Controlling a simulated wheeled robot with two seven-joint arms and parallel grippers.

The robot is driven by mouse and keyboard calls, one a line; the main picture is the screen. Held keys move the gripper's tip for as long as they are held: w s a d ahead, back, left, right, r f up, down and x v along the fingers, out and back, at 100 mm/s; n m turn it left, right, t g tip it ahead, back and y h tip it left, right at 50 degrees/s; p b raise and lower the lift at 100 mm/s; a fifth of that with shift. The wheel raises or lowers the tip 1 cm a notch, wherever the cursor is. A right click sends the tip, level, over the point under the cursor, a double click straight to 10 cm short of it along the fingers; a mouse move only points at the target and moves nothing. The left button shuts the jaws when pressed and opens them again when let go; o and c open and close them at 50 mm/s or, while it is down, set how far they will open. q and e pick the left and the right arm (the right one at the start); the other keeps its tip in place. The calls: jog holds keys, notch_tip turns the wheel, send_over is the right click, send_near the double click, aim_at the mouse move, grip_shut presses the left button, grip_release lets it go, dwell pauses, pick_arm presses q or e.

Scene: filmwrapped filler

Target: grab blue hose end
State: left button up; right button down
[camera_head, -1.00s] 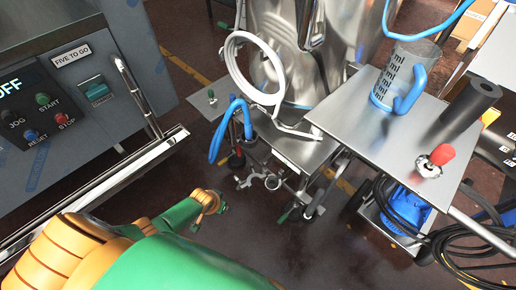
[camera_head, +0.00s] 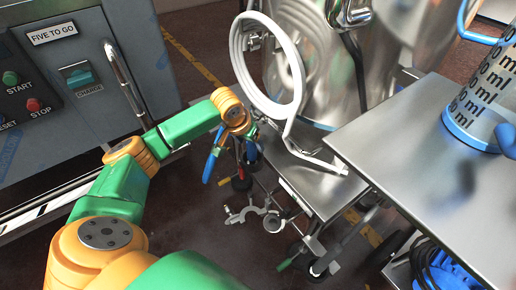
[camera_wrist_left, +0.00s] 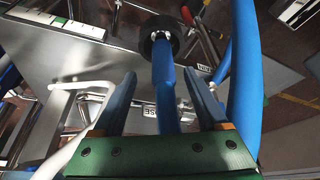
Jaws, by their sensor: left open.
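The blue hose (camera_head: 210,166) hangs in a loop beside the metal cart, partly hidden behind my left gripper (camera_head: 240,128) in the head view. In the left wrist view, one straight length of blue hose (camera_wrist_left: 164,88) runs between the two fingers of my left gripper (camera_wrist_left: 160,76), with a gap on each side. This length leads into a black round cup (camera_wrist_left: 159,36). A thicker blue stretch of hose (camera_wrist_left: 245,75) passes outside the right finger. The left gripper is open. My right gripper is in neither current view.
A white hose ring (camera_head: 292,70) stands close right of my left gripper, in front of a shiny steel tank (camera_head: 335,85). A steel table (camera_head: 430,140) with a measuring jug (camera_head: 480,95) is at the right. A control cabinet (camera_head: 90,75) is at the left.

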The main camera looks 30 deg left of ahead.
aim_at(252, 150)
pick_arm(q)
jog(key=b+x, duration=0.1)
jog(key=x, duration=0.3)
jog(key=b+x, duration=0.1)
jog(key=x, duration=0.1)
jog(key=shift+s+a+f+b, duration=0.15)
jog(key=shift+s+a+b, duration=0.05)
jog(key=shift+b, duration=0.1)
jog(key=shift+w, duration=0.1)
jog(key=shift+c, duration=0.3)
pick_arm(e)
jog(key=d+f, duration=0.2)
jog(key=shift+w+d+f, duration=0.1)
jog(key=shift+w+f, duration=0.2)
jog(key=shift+w, duration=0.1)
pick_arm(q)
grip_shut()
pick_arm(e)
jog(key=shift+w+a, duration=0.1)
jog(key=shift+a, duration=0.15)
